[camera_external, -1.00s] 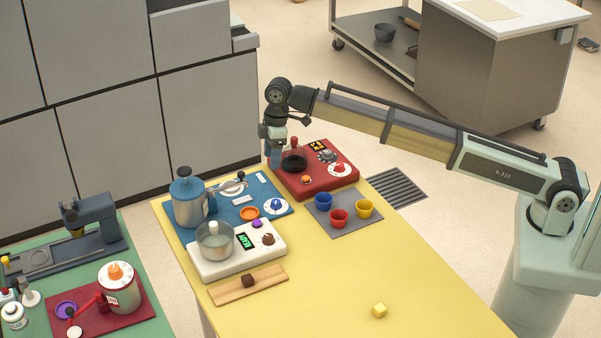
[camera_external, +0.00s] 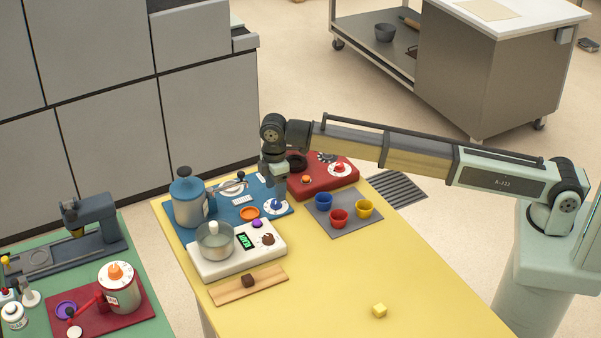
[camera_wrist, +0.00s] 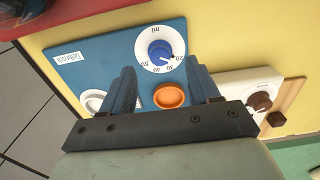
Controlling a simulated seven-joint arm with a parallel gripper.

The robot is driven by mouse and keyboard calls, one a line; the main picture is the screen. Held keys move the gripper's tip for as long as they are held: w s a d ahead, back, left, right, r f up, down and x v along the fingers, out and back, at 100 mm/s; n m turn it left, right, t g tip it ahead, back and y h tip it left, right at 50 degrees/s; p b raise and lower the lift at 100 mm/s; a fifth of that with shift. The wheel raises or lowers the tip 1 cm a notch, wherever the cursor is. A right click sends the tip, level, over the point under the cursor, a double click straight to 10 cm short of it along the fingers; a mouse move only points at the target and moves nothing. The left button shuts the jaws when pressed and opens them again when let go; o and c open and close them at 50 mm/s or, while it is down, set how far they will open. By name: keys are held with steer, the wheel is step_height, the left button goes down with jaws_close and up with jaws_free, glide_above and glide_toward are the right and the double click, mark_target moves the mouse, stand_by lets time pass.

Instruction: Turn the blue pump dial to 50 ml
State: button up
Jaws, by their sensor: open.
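The blue pump dial (camera_external: 276,204) sits on a white scale disc at the right end of the blue pump board (camera_external: 188,233). In the wrist view the dial (camera_wrist: 160,50) is a round blue knob with a small pointer toward its lower right. The printed numbers and "ml" show around it, upside down; exactly which mark the pointer meets is hard to tell. My gripper (camera_external: 281,194) is above the board by the dial. In the wrist view my gripper (camera_wrist: 159,80) has its fingers wide apart and empty, with the dial beyond the tips, not touched.
An orange dish (camera_wrist: 170,96) lies beside the dial. A blue pot (camera_external: 188,199) stands left on the board. Coloured cups on a grey mat (camera_external: 345,227) are to the right. The yellow table front is mostly clear.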

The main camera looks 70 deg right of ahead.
mark_target(276, 203)
steer(key=shift+f, duration=2.2)
steer(key=c, duration=1)
